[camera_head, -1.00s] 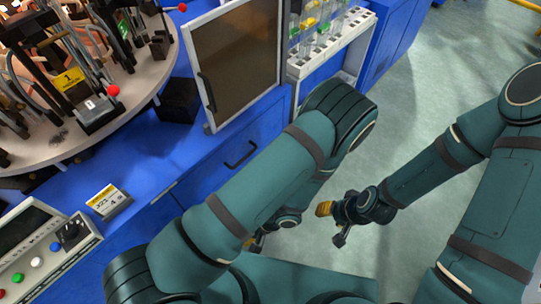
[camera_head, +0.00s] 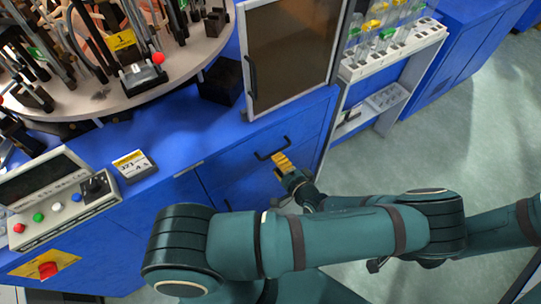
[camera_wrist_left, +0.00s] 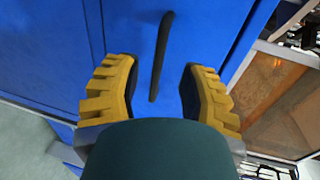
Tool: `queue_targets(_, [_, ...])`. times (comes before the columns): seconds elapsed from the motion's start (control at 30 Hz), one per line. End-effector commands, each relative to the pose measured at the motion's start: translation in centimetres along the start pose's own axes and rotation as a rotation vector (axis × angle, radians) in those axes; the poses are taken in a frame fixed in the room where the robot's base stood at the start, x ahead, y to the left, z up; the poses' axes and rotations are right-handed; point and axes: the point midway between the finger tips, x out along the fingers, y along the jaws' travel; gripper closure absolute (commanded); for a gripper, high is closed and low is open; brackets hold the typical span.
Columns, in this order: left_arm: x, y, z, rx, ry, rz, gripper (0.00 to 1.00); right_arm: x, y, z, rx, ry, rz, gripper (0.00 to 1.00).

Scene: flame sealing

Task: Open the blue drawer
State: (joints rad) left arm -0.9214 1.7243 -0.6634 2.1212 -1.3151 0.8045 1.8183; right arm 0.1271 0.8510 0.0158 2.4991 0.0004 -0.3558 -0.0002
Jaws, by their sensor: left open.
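The blue drawer (camera_head: 235,172) is in the front of the blue cabinet, below the worktop, and looks closed. Its black bar handle (camera_head: 272,148) is near the top of the front. My left gripper (camera_head: 281,162), with yellow ribbed fingers, is just in front of the handle. In the left wrist view the black handle (camera_wrist_left: 161,58) runs upright in the picture, between the lines of the two open fingers (camera_wrist_left: 158,92). The fingers are on either side of its lower end; contact cannot be told. My right gripper is mostly hidden behind the left arm; only a dark part (camera_head: 376,265) shows.
A framed dark panel (camera_head: 292,55) stands on the worktop above the drawer. A white tube rack (camera_head: 395,50) is to its right. Grey floor (camera_head: 480,120) is open at right.

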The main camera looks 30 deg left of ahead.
Motion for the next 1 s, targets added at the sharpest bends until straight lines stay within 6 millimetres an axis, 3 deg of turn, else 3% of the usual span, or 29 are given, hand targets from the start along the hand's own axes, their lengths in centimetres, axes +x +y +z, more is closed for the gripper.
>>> queue_targets(0.1, [2.2, 0.1, 0.1, 0.001, -0.002, -0.001, 0.59, 0.4, 0.2, 0.0, 0.0, 0.002, 0.0, 0.53])
queue_targets(0.3, [4.4, 0.1, 0.0, 0.0, 0.0, 0.0, 0.59, 0.8, 0.3, -0.1, 0.0, 0.004, 0.0, 0.53])
queue_targets(0.73, [5.1, 0.0, 0.0, -0.001, 0.0, 0.001, 0.59, 0.8, 0.3, -0.1, 0.0, 0.004, 0.0, 0.53])
queue_targets(0.83, [5.1, 0.0, 0.0, -0.001, 0.0, 0.001, 0.95, 0.8, 0.3, -0.1, 0.0, 0.004, 0.0, 0.53])
queue_targets(0.87, [5.1, 0.0, 0.0, -0.001, 0.0, 0.001, 1.0, 0.8, 0.3, -0.1, 0.0, 0.004, 0.0, 0.53])
queue_targets(1.0, [5.1, 0.0, 0.0, -0.001, 0.0, 0.001, 1.0, 0.8, 0.3, -0.1, 0.0, 0.004, 0.0, 0.53])
